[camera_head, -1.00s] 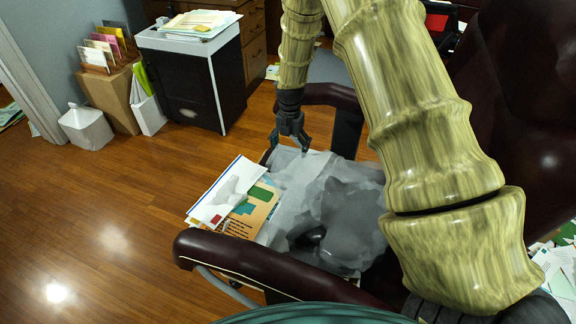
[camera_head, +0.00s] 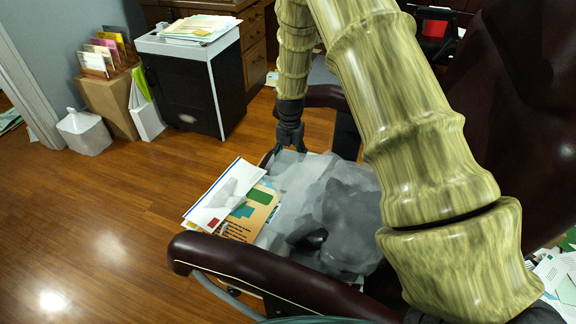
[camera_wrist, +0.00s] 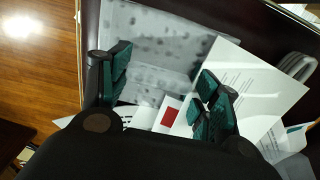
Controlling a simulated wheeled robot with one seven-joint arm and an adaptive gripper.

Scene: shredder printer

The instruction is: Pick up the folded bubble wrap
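A grey, translucent sheet with darker spots, which looks like the folded bubble wrap (camera_wrist: 150,45), lies between and beyond my fingers in the wrist view. In the head view, crumpled grey translucent wrapping (camera_head: 345,215) covers much of the chair seat; I cannot tell there where the folded piece ends. My gripper (camera_wrist: 163,75) is open, its dark green finger pads apart with nothing held between them. In the head view my gripper (camera_head: 291,146) points down at the far edge of the wrapping. Its contact with the wrapping cannot be judged.
White envelopes (camera_head: 226,192) and a tan printed folder (camera_head: 254,212) lie on the seat's left side. The chair's dark armrests (camera_head: 235,262) flank the seat. A black-and-white cabinet (camera_head: 185,90) stands behind left. Open wooden floor (camera_head: 100,220) lies to the left.

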